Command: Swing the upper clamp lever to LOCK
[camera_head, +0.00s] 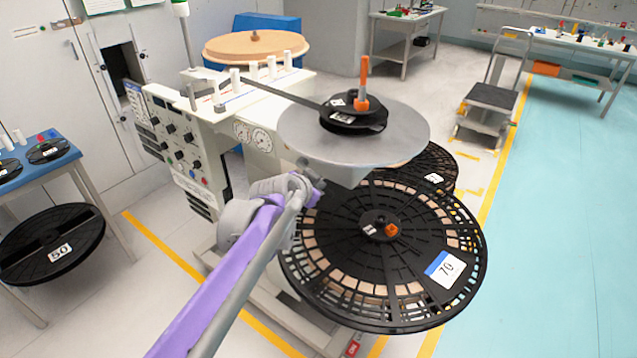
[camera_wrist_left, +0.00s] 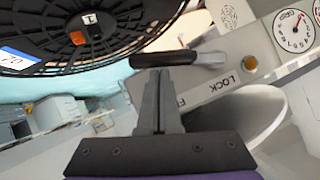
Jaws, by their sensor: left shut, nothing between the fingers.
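In the left wrist view, a lever with a black grip (camera_wrist_left: 163,59) and a silver pivot end (camera_wrist_left: 211,58) lies across the picture, its grip pointing left. The printed word LOCK (camera_wrist_left: 223,83) is below and right of the pivot. Another label starting with F (camera_wrist_left: 181,101) is partly hidden. My left gripper (camera_wrist_left: 158,72) is shut and empty, fingertips at the grip's lower edge; I cannot tell whether they touch. In the head view my left gripper (camera_head: 308,190) is beside the machine, below the grey upper disc (camera_head: 300,130). The lever is not clear there.
A large black reel marked 70 (camera_head: 335,235) is right of my left gripper and also shows in the wrist view (camera_wrist_left: 120,25). A small black reel with an orange handle (camera_head: 362,85) sits on the upper disc. The dialled machine panel (camera_head: 185,150) is left. Open floor lies right.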

